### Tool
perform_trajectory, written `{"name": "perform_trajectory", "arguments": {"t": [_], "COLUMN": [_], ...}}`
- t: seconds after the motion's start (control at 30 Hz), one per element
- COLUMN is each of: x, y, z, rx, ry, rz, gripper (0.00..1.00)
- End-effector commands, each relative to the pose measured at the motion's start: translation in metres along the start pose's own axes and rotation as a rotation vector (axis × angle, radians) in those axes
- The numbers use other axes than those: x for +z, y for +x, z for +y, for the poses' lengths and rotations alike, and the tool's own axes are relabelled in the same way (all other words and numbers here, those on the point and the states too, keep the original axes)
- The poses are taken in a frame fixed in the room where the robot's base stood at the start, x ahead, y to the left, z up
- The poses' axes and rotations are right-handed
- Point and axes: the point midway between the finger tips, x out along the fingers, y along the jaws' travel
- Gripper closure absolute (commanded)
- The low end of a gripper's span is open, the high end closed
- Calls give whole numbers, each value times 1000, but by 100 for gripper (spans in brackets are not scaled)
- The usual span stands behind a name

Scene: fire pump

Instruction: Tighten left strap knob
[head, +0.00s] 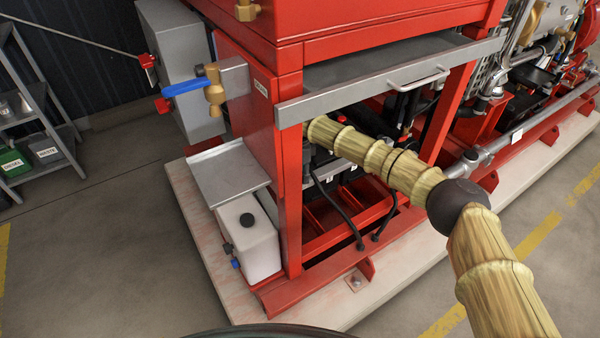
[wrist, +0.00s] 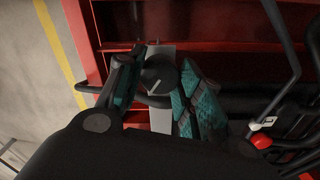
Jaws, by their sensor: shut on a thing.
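In the wrist view a round black knob (wrist: 163,76) with a pale line on its top sits on a grey metal strap (wrist: 160,118). My gripper (wrist: 158,80) has one dark green-padded finger on each side of the knob and is shut on it. Only one strap knob shows clearly, and the views do not show which side it is on. In the head view my arm reaches under the grey drawer into the red frame, and its shadowed inside hides my gripper and the knob.
The grey drawer (head: 385,82) with a handle lies just above my arm. Red posts (head: 290,180) flank the opening. Black cables (head: 340,208) hang below it. In the wrist view a cable with a red part (wrist: 261,141) lies to the right. A white container (head: 248,245) stands outside, left.

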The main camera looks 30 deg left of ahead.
Motion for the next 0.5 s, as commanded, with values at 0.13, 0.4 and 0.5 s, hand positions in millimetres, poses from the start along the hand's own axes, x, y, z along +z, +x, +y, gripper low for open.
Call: {"name": "perform_trajectory", "arguments": {"t": [0.13,0.4,0.5], "x": [-1,-1,-2], "y": [-2,-2,-2], "z": [1,1,1], "rx": [3,4,4], "ry": [105,355,451], "rz": [3,3,3], "gripper": [88,88,88]}}
